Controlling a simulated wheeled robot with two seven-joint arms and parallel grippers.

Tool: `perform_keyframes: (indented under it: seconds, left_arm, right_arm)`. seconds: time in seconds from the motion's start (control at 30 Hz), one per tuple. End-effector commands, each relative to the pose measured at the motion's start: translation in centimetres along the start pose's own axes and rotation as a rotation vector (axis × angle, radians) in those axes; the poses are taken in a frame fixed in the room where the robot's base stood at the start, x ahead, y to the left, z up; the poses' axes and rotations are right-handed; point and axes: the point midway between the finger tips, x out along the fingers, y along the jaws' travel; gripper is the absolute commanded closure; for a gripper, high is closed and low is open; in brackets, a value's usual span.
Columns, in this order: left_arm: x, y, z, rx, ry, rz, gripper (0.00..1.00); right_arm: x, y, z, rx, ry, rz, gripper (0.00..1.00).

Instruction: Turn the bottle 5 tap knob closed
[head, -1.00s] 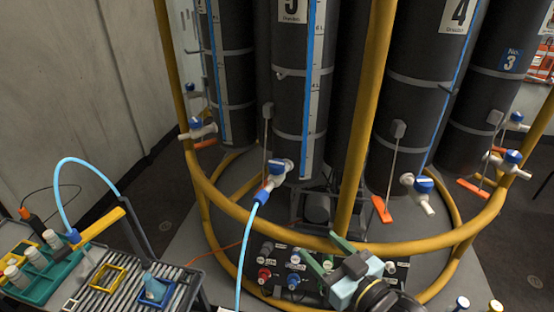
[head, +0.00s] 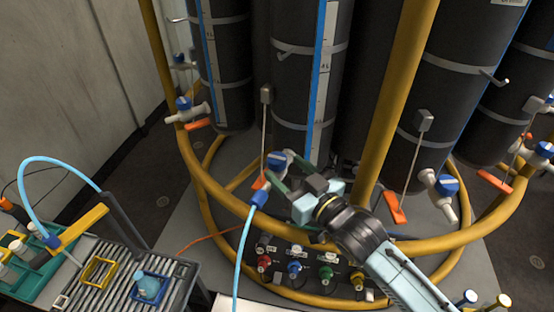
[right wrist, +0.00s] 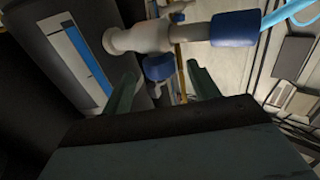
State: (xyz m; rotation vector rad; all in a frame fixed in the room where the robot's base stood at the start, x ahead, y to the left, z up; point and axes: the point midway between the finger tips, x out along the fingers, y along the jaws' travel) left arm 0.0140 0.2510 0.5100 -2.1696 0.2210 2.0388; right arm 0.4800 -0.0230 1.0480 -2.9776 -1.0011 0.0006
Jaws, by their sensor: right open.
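Bottle 5 (head: 295,95) is the dark cylinder in the middle of the head view, with a blue-and-white scale strip. Its tap has a white body and a blue knob (head: 276,161) low on the front. The knob also shows in the right wrist view (right wrist: 158,67), below the white tap body (right wrist: 145,36). My right gripper (head: 281,172) is open at this tap, with its green fingers reaching toward it. In the right wrist view the fingers stand on either side of the knob; I cannot tell whether they touch it. My left gripper is not in view.
A light-blue hose (head: 242,250) hangs from the tap's blue connector (head: 258,199). A yellow ring rail (head: 225,198) and upright post (head: 398,90) surround the bottles. A panel of coloured valves (head: 295,267) sits below my right arm. A slatted table (head: 115,285) stands at left.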

Motion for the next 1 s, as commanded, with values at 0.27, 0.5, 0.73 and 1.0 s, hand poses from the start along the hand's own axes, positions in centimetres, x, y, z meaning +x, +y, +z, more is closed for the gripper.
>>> perform_keyframes:
  seconds: [0.27,0.5,0.73,1.0]
  left_arm:
    - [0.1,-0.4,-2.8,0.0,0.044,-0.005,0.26]
    - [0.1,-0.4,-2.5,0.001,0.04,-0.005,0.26]
    - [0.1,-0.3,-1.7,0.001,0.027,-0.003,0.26]
    - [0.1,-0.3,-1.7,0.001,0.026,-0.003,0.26]
  right_arm:
    - [3.8,0.0,0.0,0.001,0.0,0.0,0.4]
    - [4.4,-0.1,0.0,0.0,-0.001,-0.001,0.4]
    - [4.3,0.0,0.0,0.0,-0.001,0.0,0.5]
    - [4.3,0.0,0.1,0.0,-0.001,0.0,0.84]
